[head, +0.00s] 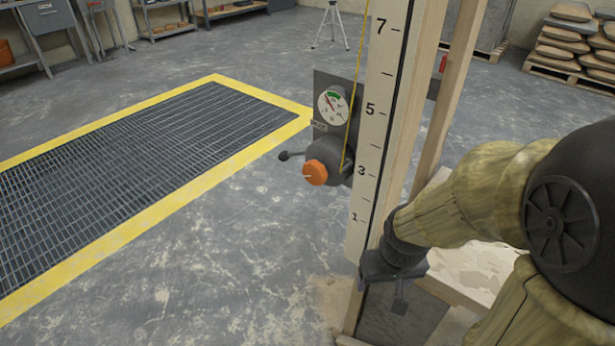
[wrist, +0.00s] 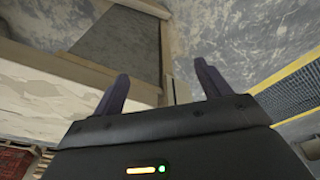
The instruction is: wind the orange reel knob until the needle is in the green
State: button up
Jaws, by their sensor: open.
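The orange reel knob (head: 315,172) sits on the front of a dark grey reel on a post, with a small black-ended crank lever to its left. The round white gauge (head: 333,105) is just above it, with a green band at its top. Its thin needle leans up and left; it is too small to tell exactly where it ends against the green. My gripper (head: 384,292) is below and to the right of the knob, apart from it, pointing down. In the wrist view my gripper (wrist: 162,84) is open with nothing between its fingers. The knob is not in the wrist view.
A white numbered scale board (head: 378,120) and wooden posts stand right beside the reel, between it and my arm. A yellow cord (head: 355,90) runs up from the reel. A yellow-edged floor grate (head: 150,140) lies left. Stacked sacks (head: 575,40) are far right.

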aim_at(312, 176)
jog(key=w+a+r+n+t+h+p, duration=0.1)
jog(key=a+r+n+t+h+p, duration=0.2)
jog(key=a+n, duration=0.5)
jog(key=w+a+r+n+t+h+p, duration=0.1)
jog(key=a+r+n+t+h+p, duration=0.2)
jog(key=a+n, duration=0.6)
jog(key=w+a+r+n+t+h+p, duration=0.2)
jog(key=a+r+n+t+h+p, duration=0.1)
jog(key=a+n, duration=0.6)
notch_tip(312, 176, up, 2)
jog(key=n+t+h, duration=0.1)
jog(key=n+t, duration=0.1)
jog(key=t, duration=0.1)
jog(key=shift+a+h+p, duration=0.15)
jog(key=shift+h+p, duration=0.2)
jog(key=shift+h, duration=0.05)
jog(key=shift+w, duration=0.1)
jog(key=b+x, duration=0.3)
jog(key=x, duration=1.4)
jog(key=shift+w+r, duration=0.1)
